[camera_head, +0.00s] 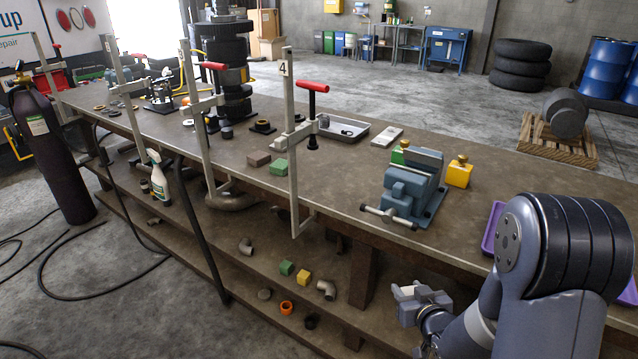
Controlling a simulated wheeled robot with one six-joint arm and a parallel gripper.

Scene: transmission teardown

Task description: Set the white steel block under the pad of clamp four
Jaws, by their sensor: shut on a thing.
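Clamp four (291,130) is a tall pale bar marked "4" at the bench's front edge, with a red T-handle. Its black pad (312,143) hangs above the bench top, with bare bench visible beneath it. My gripper (409,298) is low at the right, in front of the bench and below the top's front edge. It is shut on a small pale block, which seems to be the white steel block (404,291); the fingers partly hide it. The gripper is well right of and below the clamp's pad.
A green block (279,167) and brown block (258,159) lie left of clamp four. A grey tray (341,131) and a flat white item (387,137) lie behind. Other clamps stand left along the edge.

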